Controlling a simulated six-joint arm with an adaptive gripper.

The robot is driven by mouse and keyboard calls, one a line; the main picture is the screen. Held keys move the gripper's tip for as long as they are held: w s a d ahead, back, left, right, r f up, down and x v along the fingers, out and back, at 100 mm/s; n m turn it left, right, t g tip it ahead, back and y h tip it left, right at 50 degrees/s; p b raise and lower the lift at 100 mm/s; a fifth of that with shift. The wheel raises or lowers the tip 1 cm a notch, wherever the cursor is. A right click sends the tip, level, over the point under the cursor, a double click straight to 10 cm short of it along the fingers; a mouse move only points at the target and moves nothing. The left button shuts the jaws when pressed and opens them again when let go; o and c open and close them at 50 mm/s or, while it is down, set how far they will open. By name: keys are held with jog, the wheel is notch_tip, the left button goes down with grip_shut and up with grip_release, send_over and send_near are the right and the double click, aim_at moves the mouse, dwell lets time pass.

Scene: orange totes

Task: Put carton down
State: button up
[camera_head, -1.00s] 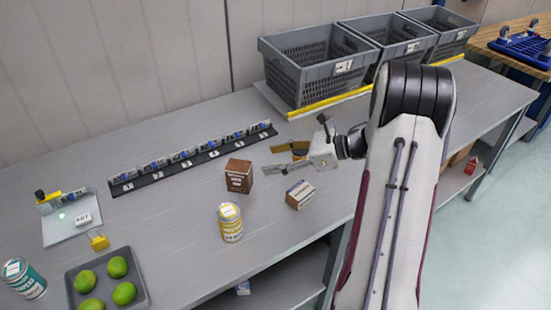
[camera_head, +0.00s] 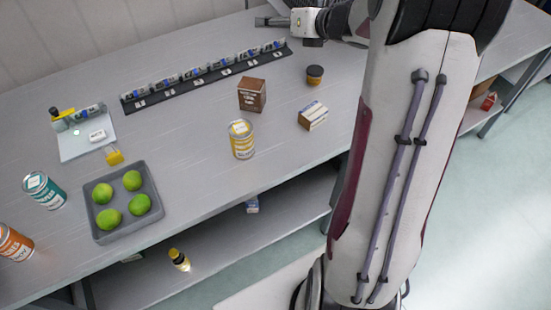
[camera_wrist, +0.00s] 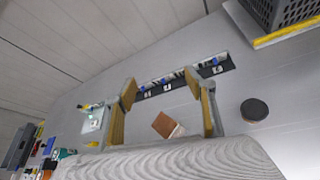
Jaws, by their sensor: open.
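A brown carton (camera_head: 252,95) stands upright on the grey bench, behind a yellow can. A smaller white and brown box (camera_head: 313,115) lies to its right, apart from it. My gripper (camera_head: 268,21) is above the back of the bench, clear of both boxes. In the wrist view my gripper (camera_wrist: 168,98) has its two tan-padded fingers spread wide with nothing held between them. A brown box (camera_wrist: 166,125) shows between them, farther off on the bench. The lower part of the wrist view is hidden by a grey ridged surface.
A dark jar (camera_head: 315,75) stands right of the brown carton. The yellow can (camera_head: 241,139) is in front. A black strip of small parts (camera_head: 207,76) runs along the back. A grey tray (camera_head: 151,221) of limes is at the left. A grey crate (camera_wrist: 286,12) shows in the wrist view.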

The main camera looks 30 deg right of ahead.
jog(key=s+a+r+m+g+h, duration=0.1)
jog(key=s+a+r+m+h, duration=0.15)
jog(key=s+r+m, duration=0.45)
jog(key=s+a+r+m+h, duration=0.2)
jog(key=s+m+h, duration=0.2)
jog(key=m, duration=0.8)
jog(key=s+a+f+m+g+y, duration=0.1)
jog(key=s+a+f+m+g, duration=0.1)
jog(key=s+a+m, duration=0.3)
jog(key=s+a+f+m+g+y, duration=0.1)
jog(key=s+a+f+m, duration=0.3)
jog(key=s, duration=0.8)
jog(key=s+a+f+m+g+y, duration=0.2)
jog(key=s+a+f+m+g, duration=0.1)
jog(key=s+a+m, duration=0.3)
jog(key=s+a, duration=0.1)
jog(key=s, duration=0.1)
jog(key=shift+s+a, duration=0.3)
jog(key=shift+a, duration=0.1)
